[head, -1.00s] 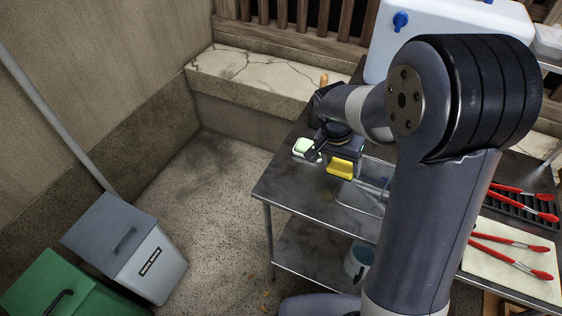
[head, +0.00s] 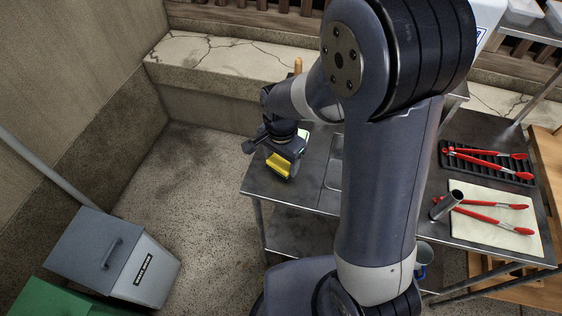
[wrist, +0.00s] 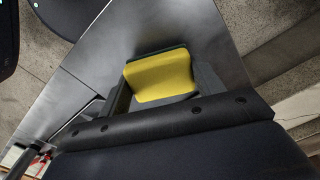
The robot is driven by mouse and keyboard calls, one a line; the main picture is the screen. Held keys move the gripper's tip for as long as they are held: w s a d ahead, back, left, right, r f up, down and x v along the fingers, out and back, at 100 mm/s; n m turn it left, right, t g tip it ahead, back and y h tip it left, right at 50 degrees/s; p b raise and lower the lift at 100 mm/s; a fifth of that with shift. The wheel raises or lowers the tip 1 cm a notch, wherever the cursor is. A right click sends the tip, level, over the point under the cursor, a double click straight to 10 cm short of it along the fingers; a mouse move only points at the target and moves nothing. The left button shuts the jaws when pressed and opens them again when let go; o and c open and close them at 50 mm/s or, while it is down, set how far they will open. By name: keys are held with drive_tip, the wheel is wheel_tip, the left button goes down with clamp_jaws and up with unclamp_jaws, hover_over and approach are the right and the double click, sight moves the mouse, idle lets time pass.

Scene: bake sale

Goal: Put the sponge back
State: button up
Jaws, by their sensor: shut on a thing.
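The sponge (head: 278,167) is yellow with a dark layer along one side. My gripper (head: 284,158) is shut on it near the left end of the metal table (head: 312,191). The wrist view shows the sponge (wrist: 160,78) between the two dark fingers. I cannot tell whether the sponge touches the tabletop. A pale green and white item (head: 303,134) shows just behind my gripper, mostly hidden by it.
A basin edge (head: 334,162) lies right of my gripper, partly behind my arm. Red-handled tongs (head: 495,222) lie on a cream board (head: 520,241) and a black rack (head: 450,160). A grey bin (head: 115,255) stands on the floor at left.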

sight(281, 161)
drive_tip(key=shift+f, duration=0.85)
drive_tip(key=shift+f, duration=0.2)
drive_tip(key=o, duration=0.9)
drive_tip(key=shift+r, duration=0.15)
wheel_tip(281, 161, up, 12)
drive_tip(key=shift+r, duration=0.1)
